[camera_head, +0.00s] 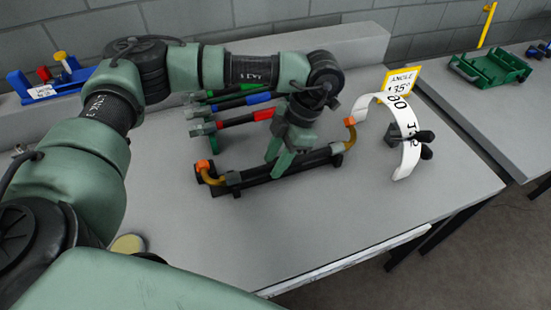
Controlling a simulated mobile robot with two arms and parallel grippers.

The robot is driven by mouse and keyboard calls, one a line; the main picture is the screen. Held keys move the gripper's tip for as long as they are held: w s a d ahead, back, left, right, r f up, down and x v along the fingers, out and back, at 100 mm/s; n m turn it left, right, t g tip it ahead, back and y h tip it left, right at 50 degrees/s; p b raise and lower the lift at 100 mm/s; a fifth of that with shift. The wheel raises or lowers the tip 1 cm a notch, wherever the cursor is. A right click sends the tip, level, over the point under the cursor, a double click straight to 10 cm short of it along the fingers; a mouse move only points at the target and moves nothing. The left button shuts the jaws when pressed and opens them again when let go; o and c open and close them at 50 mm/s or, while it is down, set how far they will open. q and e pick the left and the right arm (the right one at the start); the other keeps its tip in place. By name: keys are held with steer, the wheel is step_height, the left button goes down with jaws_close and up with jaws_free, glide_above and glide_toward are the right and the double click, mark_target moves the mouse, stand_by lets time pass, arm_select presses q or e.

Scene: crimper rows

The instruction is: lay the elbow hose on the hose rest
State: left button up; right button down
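The elbow hose (258,176) is a black hose with grey collars and bent brass ends with orange tips. It lies along a low black rest (216,190) with end posts, in the middle front of the table. Whether it is fully seated cannot be told. My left gripper (279,165) points down at the middle of the hose, with one green finger in front of it and one behind. Whether the fingers press on the hose or stand slightly apart is not clear. My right gripper is out of view.
Behind lie hoses with green, blue (257,98) and red bands. At the right stand a white curved scale (408,128) with black knobs and a yellow sign reading ANGLE 135 (403,80). A green tray (490,67) sits on another table.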

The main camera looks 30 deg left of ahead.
arm_select(q)
steer(key=shift+o, duration=0.2)
steer(key=b+v, duration=0.1)
steer(key=v, duration=0.6)
steer(key=shift+w+d+r, duration=0.1)
steer(key=shift+d+r, duration=0.05)
steer(key=shift+r, duration=0.2)
